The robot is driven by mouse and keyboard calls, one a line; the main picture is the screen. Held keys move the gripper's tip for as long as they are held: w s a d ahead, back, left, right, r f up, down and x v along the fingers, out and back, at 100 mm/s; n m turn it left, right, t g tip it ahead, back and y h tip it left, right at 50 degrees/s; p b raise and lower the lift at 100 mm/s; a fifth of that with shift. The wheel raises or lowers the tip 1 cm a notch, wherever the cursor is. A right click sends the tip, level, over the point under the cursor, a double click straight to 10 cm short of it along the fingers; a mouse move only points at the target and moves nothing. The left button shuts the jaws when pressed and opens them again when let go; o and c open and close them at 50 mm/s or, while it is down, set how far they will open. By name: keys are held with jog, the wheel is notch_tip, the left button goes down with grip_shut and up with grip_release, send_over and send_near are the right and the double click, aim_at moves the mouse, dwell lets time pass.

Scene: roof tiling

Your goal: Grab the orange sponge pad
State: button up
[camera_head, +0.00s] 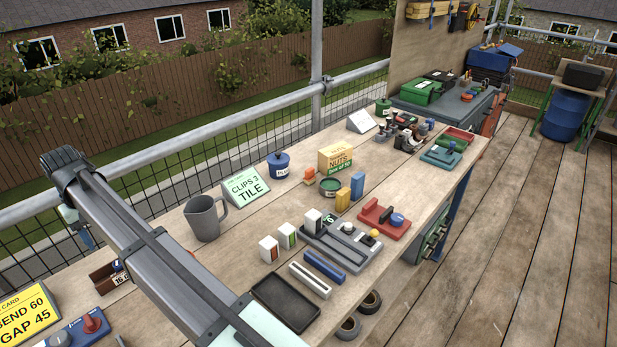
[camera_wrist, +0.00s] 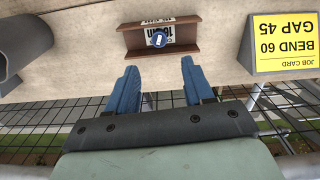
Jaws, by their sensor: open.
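A small orange block (camera_head: 309,177), which looks like the orange sponge pad, sits on the bench in the head view. It is between the blue lidded pot and the nuts carton, beside a green round tin (camera_head: 330,186). It is not in the wrist view. My gripper (camera_wrist: 160,88) is open and empty, its blue fingers apart, at the bench's rail-side edge. In the head view my gripper (camera_head: 80,228) is at the far left, partly hidden by my arm and well away from the orange block.
A brown channel piece (camera_wrist: 160,38) with a tag lies just beyond my fingers. A yellow job card (camera_wrist: 286,43) stands to its right. A grey jug (camera_head: 206,218), a clips sign (camera_head: 246,184), a blue pot (camera_head: 279,165) and a nuts carton (camera_head: 344,157) stand along the bench.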

dwell(0.4)
jog(key=o, duration=0.4)
jog(key=r+m, duration=0.1)
jog(key=m, duration=0.5)
send_over(310, 169)
jog(key=n, duration=0.5)
jog(key=f, duration=0.8)
jog(key=shift+w+d, duration=0.1)
jog(key=shift+w, duration=0.2)
jog(key=shift+s+a+f, duration=0.1)
jog(key=shift+f, duration=1.2)
jog(key=shift+s+a+f, duration=0.1)
jog(key=shift+f, duration=1.2)
